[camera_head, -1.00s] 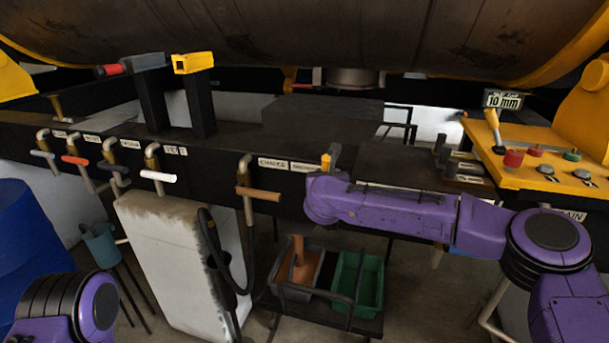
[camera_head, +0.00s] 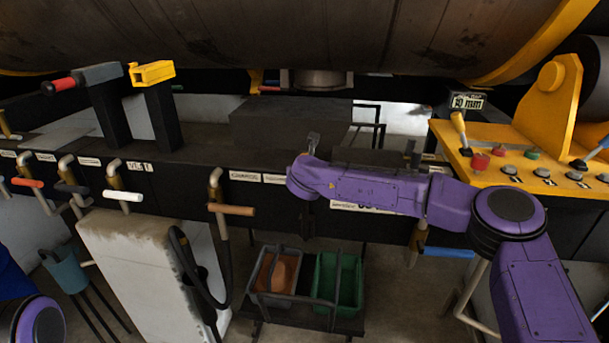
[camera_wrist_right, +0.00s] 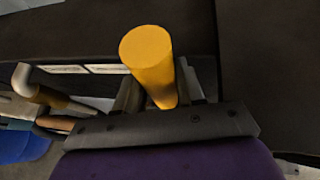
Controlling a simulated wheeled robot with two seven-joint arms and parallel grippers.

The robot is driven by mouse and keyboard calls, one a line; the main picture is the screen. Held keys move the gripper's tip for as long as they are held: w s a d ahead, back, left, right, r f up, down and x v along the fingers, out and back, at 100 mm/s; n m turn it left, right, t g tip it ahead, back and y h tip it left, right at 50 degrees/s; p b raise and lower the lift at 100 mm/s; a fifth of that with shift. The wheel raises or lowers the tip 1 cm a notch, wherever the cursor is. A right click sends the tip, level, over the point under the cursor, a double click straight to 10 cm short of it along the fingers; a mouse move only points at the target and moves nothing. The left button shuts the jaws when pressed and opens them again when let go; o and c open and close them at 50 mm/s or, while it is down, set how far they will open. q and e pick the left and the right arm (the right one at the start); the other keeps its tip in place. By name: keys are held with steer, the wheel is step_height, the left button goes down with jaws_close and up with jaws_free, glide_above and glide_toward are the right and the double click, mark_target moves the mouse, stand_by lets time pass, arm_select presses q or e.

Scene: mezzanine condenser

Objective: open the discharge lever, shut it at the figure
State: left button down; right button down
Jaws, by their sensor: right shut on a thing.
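In the right wrist view my right gripper (camera_wrist_right: 155,105) is shut on a yellow cylindrical lever handle (camera_wrist_right: 148,58), which stands up between the fingers. In the head view my right gripper (camera_head: 313,142) is at the front beam, just right of the label plates (camera_head: 260,177); the handle is hidden there. I cannot read every label. The figure plate (camera_head: 468,101) on the right reads 10 mm. Below, a dark bin holds a rust-brown mound (camera_head: 283,270). My left gripper is out of view; only part of that arm shows at bottom left.
Several colored lever handles line the beam, including a white one (camera_head: 124,195) and a brown one (camera_head: 231,209). A green bin (camera_head: 345,285) stands beside the dark bin. A yellow console (camera_head: 510,165) with knobs is at right, and a blue-handled lever (camera_head: 448,252) is below it.

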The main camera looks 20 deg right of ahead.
steer(key=c, duration=0.9)
jaws_free()
steer(key=shift+w+d+r, duration=0.1)
steer(key=shift+r, duration=0.1)
steer(key=shift+o, duration=0.6)
steer(key=shift+w+f, duration=0.15)
steer(key=shift+f, duration=0.05)
steer(key=b+v, duration=0.5)
steer(key=v, duration=0.5)
steer(key=shift+s+r, duration=0.2)
steer(key=shift+s, duration=0.1)
